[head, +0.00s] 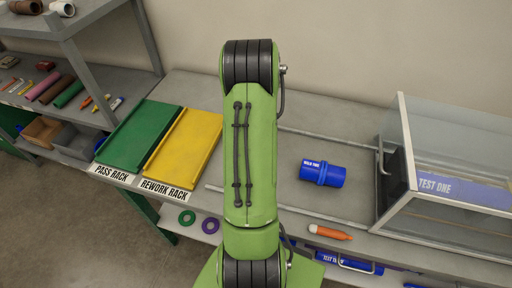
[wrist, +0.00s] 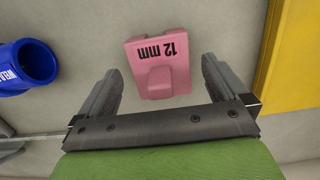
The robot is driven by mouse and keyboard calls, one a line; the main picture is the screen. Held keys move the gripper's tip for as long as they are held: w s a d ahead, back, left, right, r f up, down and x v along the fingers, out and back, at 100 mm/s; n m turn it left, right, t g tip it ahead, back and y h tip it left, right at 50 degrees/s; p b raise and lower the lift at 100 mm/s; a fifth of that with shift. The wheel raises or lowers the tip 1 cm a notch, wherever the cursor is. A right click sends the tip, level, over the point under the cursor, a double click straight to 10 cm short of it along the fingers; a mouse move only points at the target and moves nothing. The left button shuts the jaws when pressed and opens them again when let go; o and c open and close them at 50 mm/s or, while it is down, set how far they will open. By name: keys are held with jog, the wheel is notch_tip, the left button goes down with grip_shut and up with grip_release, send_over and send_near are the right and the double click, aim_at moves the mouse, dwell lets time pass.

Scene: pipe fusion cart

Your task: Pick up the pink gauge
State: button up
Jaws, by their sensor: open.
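The pink gauge (wrist: 158,80), a block with a raised grip and "12 mm" lettering, lies on the grey bench in the wrist view. My gripper (wrist: 160,65) is open and empty, with its dark fingers to the left and right of the gauge as seen from above. The gauge lies between the finger lines and reaches a little past the tips. I cannot tell the height of the fingers above it. In the head view my green arm hides the gauge and my gripper.
The yellow rework rack (head: 184,146) and green pass rack (head: 140,136) lie left of my arm. A blue pipe piece (head: 322,174) lies to the right, before the clear test box (head: 445,170). An orange marker (head: 330,232) lies near the front edge.

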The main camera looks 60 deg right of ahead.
jog(key=shift+f, duration=0.65)
jog(key=shift+a+r, duration=0.1)
jog(key=c, duration=1.1)
